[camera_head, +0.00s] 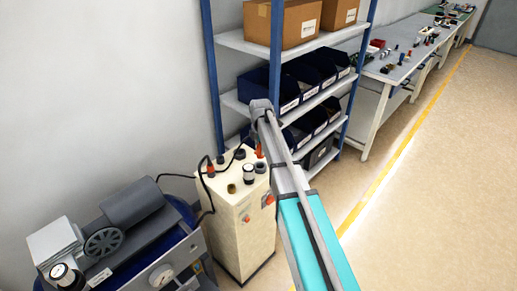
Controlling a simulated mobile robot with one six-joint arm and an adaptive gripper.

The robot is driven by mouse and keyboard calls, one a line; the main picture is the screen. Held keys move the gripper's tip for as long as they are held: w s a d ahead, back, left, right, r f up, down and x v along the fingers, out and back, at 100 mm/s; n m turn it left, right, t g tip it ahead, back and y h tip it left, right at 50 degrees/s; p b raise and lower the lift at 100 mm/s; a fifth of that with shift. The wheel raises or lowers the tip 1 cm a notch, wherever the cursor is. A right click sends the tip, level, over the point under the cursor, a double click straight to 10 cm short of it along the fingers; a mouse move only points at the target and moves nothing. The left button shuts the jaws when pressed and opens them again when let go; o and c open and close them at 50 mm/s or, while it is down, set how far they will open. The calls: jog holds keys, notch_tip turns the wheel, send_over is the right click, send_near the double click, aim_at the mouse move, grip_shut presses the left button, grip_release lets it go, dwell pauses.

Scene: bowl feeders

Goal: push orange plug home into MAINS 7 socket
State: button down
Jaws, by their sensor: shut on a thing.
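A cream cabinet (240,222) stands in the middle, with several round fittings on its top. An orange plug (259,151) shows upright above the right side of that top, under the far end of my arm. My gripper (258,141) is small and mostly hidden by my arm; it is shut on this orange plug from above. Another orange plug (210,169) stands at the top's left edge with a black cable. A black round fitting (260,167) lies just below the held plug. I cannot tell whether they touch. No MAINS 7 label is readable.
A blue-framed shelf (233,41) with dark bins and cardboard boxes stands right behind the cabinet. A compressor-like machine (133,203) is at lower left. Black cable (203,196) loops beside the cabinet. Workbenches (390,69) line the back right; the floor (440,180) is clear.

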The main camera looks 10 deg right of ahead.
aim_at(260, 154)
jog(key=shift+f+b, duration=1.6)
jog(key=shift+f, duration=0.25)
jog(key=shift+f+b, duration=1.4)
jog(key=shift+f, duration=0.05)
dwell(2.2)
jog(key=shift+c, duration=0.8)
grip_release()
jog(key=shift+o, duration=0.2)
jog(key=shift+o, duration=0.6)
jog(key=shift+w, duration=0.1)
jog(key=shift+r, duration=0.2)
